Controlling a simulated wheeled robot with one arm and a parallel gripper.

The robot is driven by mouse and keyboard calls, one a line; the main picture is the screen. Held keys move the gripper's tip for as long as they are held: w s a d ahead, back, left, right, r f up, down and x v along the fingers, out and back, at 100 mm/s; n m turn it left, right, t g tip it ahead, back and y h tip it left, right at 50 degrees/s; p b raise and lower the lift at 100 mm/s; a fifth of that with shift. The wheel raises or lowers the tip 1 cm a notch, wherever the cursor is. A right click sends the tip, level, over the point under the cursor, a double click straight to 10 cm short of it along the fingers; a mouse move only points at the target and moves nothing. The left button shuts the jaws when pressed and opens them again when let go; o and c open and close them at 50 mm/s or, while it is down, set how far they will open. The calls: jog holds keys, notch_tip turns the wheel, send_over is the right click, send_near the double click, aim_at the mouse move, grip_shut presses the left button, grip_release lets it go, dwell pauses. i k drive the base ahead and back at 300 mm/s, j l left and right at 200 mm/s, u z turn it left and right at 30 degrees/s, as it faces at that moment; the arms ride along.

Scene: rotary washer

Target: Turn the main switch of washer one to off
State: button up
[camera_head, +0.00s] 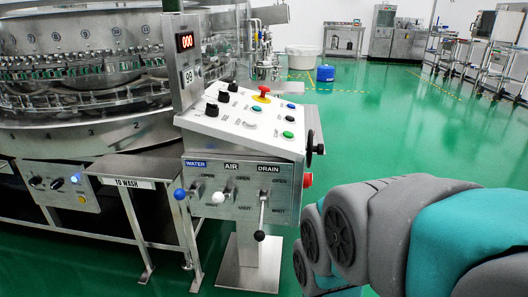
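A metal control console (240,150) stands in the middle of the head view. Its sloped top carries black rotary knobs (211,109), coloured buttons and a red mushroom button on yellow (264,90). A black knob (317,149) and a red knob (308,180) sit on its right side. A low box (50,184) at the left has two dark knobs and a lit blue button (75,179). The large rotary washer (80,80) fills the upper left. I cannot tell which control is the main switch of washer one. My arm shows at lower right; my gripper is out of view.
Levers with blue, white and black balls (260,235) stick out below the WATER, AIR and DRAIN labels. A metal table marked TO WASH (135,165) stands left of the console. Green floor (390,130) is open behind and right; carts (490,70) line the far right.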

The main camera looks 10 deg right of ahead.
aim_at(308, 177)
jog(key=i+l+u, duration=0.15)
jog(key=l, duration=0.6)
jog(key=l+u, duration=0.2)
jog(key=l, duration=0.55)
jog(key=i, duration=0.05)
